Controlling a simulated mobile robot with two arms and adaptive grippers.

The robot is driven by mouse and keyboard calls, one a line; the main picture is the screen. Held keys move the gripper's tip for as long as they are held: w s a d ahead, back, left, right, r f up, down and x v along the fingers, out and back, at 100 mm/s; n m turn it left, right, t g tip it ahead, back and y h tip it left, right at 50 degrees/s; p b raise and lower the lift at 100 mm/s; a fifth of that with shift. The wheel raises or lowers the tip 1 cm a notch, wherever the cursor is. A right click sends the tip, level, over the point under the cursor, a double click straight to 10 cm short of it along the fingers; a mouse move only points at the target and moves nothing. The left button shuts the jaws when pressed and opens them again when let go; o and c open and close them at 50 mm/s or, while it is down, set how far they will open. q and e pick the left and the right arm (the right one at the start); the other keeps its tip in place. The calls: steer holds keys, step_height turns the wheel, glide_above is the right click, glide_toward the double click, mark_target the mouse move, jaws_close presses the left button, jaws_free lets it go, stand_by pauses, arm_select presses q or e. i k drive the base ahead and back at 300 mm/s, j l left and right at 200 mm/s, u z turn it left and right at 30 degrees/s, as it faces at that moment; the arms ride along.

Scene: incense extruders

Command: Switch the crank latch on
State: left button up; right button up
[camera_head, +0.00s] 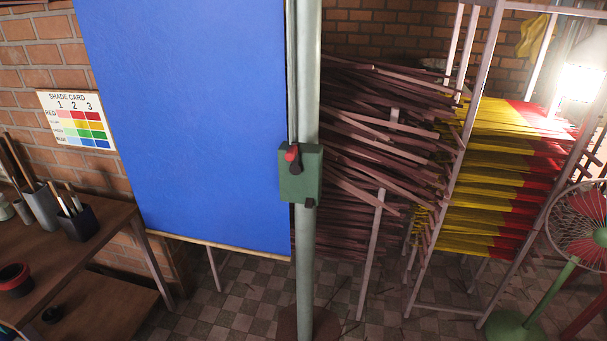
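A green box (309,180) is mounted on a grey-green upright post (307,254) near the middle of the view. On its upper left is a small dark lever with a red knob (292,154), which I take to be the crank latch. The lever slants, with its red end at the upper left. Neither of my grippers shows in this view.
A large blue panel (195,120) hangs left of the post. A wooden table (85,240) with brush pots stands at left. Racks of brown sticks (370,150) and yellow-red sticks (500,180), plus a fan (585,222), stand at right. Checkered floor (225,300) shows in front.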

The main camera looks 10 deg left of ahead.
mark_target(309, 204)
steer(key=i+l, duration=0.1)
steer(key=i, duration=0.25)
steer(key=i+l, duration=0.1)
steer(key=i, duration=0.3)
steer(key=u, duration=1.6)
